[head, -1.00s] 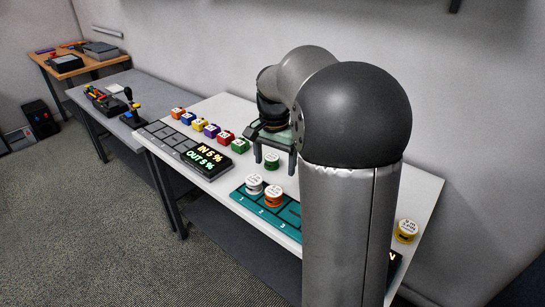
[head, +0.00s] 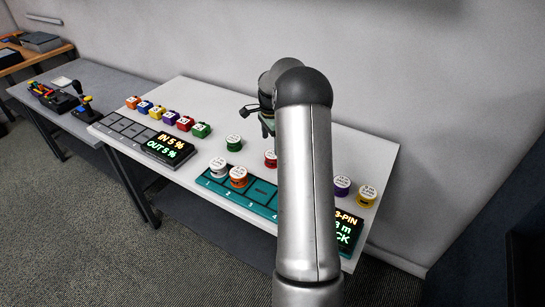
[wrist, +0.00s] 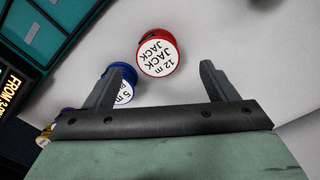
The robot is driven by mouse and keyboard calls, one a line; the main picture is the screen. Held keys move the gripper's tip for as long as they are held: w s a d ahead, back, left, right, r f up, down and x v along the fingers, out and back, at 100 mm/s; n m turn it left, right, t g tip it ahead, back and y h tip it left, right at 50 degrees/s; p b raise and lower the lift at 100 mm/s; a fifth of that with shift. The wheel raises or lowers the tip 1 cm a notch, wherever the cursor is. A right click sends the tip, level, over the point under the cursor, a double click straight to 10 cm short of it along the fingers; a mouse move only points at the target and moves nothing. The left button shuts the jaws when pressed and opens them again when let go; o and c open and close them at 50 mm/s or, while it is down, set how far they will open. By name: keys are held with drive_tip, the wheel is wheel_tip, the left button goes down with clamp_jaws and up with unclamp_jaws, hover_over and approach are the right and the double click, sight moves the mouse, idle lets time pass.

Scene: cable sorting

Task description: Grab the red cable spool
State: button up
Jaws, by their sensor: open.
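The red cable spool (wrist: 158,52) shows in the wrist view, with a white top label reading "12 m JACK". It lies ahead of my gripper (wrist: 160,80), between the lines of the two fingers and nearer the left one. The fingers are spread and hold nothing. In the head view the red spool (head: 271,159) stands on the white table, partly hidden behind my arm. My gripper (head: 268,128) shows only in part there, just above and behind the spool.
A blue spool (wrist: 124,72) sits close to the red one, partly behind the left finger. A green spool (head: 233,143) stands left. White (head: 218,167) and orange (head: 238,177) spools sit on the teal numbered tray (head: 262,208). Purple (head: 342,187) and yellow (head: 366,197) spools stand right.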

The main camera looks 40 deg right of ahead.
sight(272, 154)
drive_tip(key=f+p, duration=0.1)
drive_tip(key=f, duration=0.2)
drive_tip(key=f+p, duration=0.1)
drive_tip(key=f, duration=0.3)
drive_tip(key=shift+s+d+f, duration=0.1)
drive_tip(key=shift+s, duration=0.1)
drive_tip(key=c, duration=1.1)
